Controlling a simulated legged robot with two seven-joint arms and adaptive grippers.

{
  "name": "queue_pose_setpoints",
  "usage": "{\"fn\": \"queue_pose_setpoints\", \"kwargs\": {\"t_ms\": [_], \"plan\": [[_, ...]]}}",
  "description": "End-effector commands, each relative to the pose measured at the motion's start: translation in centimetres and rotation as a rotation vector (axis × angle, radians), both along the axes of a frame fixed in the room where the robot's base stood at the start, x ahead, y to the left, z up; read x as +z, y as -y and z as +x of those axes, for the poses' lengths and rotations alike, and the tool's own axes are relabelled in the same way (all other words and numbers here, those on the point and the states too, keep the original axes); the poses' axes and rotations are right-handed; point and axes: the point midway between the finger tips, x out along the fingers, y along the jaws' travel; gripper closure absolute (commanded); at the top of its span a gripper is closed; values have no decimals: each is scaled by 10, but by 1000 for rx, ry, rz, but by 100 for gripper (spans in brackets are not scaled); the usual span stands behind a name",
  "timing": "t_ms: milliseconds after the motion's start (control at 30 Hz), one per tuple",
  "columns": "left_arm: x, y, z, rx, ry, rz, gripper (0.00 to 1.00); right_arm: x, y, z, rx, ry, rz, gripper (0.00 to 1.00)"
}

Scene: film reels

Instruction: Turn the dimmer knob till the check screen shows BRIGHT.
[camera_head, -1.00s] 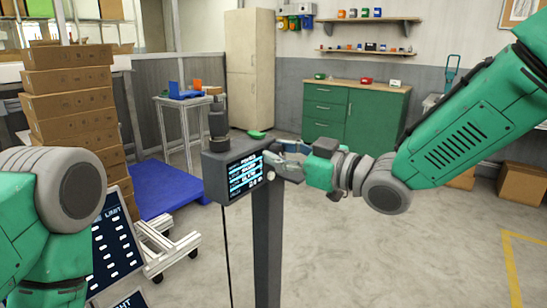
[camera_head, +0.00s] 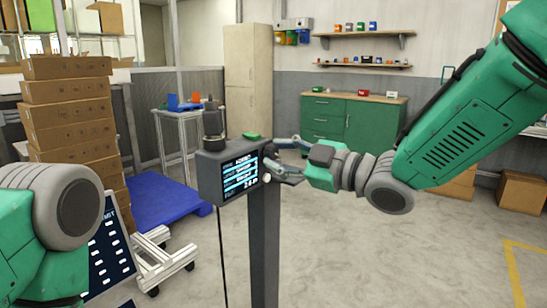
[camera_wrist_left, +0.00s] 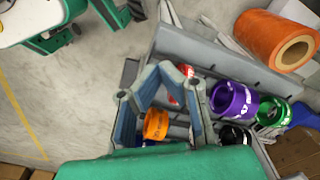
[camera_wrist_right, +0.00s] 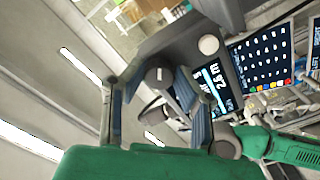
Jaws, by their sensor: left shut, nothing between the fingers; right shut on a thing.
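The check screen (camera_head: 241,174) is lit on the front of a dark box on a grey post in the head view. Its lines are too small to read surely. A dark cylinder, which looks like the dimmer knob (camera_wrist_right: 160,76), stands out from the box between my right fingers in the right wrist view. My right gripper (camera_head: 283,163) is at the box's right side, shut on this knob. The fingers hide part of it. A white round button (camera_wrist_right: 208,45) is beside it. My left gripper (camera_wrist_left: 163,72) is shut and empty over a grey tray.
The grey tray (camera_wrist_left: 215,55) holds purple, orange and green rings. An orange roll (camera_wrist_left: 278,40) lies beside it. Stacked cartons (camera_head: 70,110) and a blue pallet (camera_head: 168,202) are at left. A green cabinet (camera_head: 375,125) stands behind. The floor at right is largely clear.

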Motion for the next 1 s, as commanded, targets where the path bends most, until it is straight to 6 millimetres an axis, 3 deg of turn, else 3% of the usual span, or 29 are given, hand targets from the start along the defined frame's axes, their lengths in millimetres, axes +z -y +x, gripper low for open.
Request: {"fn": "queue_pose_setpoints", "kwargs": {"t_ms": [333, 367, 400, 767, 1000], "plan": [[0, 0, 0, 0, 0, 0, 100, -4, -5, 1, -3, -7, -11, 100], [0, 0, 0, 0, 0, 0, 100, -4, -5, 1, -2, -6, -10, 63], [0, 0, 0, 0, 0, 0, 100, -4, -6, 2, -2, -6, -10, 54], [1, 0, -2, 0, 2, 0, 100, -1, -4, 1, -2, -3, -7, 54], [1, 0, -2, 0, 3, 0, 100, -1, 27, -21, -4, -5, -5, 54]]}}
